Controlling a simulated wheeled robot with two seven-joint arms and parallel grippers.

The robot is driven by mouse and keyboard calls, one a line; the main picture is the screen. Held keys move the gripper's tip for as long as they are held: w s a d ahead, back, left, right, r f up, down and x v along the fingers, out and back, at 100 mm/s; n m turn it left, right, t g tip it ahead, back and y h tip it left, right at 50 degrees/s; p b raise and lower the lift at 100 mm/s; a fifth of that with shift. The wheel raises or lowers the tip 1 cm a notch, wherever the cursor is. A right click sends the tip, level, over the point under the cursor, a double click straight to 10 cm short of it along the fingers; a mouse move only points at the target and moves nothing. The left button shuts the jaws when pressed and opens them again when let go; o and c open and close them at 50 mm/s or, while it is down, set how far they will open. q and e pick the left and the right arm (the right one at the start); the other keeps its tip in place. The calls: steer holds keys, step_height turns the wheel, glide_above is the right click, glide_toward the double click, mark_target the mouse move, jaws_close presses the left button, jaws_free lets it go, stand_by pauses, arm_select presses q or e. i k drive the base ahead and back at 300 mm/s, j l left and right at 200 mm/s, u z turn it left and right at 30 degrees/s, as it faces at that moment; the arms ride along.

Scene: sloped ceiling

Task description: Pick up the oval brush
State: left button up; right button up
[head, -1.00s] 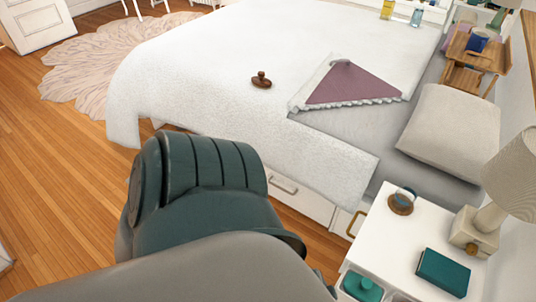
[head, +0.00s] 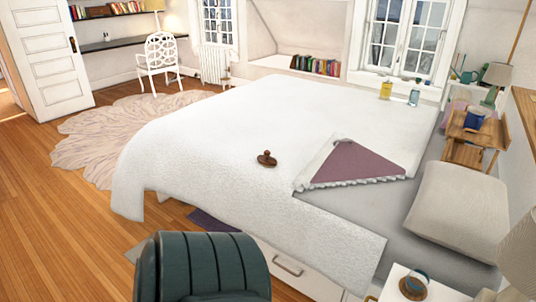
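A small brown wooden piece with a knob on top, which looks like the oval brush (head: 266,159), lies on the white bedcover (head: 215,115), near the middle of the bed. Its underside is hidden, so I cannot see any bristles. Nothing touches it from above. Neither of my grippers is in view.
A purple cloth (head: 355,164) and a pillow (head: 458,212) lie right of the brush. A white nightstand (head: 388,290) stands at the lower right. Wooden floor (head: 60,225) is open on the left, with a pale rug (head: 95,150) beyond. A white chair (head: 161,60) stands at the back.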

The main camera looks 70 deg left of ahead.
mark_target(266, 160)
steer(key=u, duration=0.4)
steer(key=l+u, duration=0.15)
steer(key=u, duration=0.7)
steer(key=l+u, duration=0.15)
steer(key=u, duration=0.7)
steer(key=k+u, duration=0.1)
steer(key=u, duration=0.3)
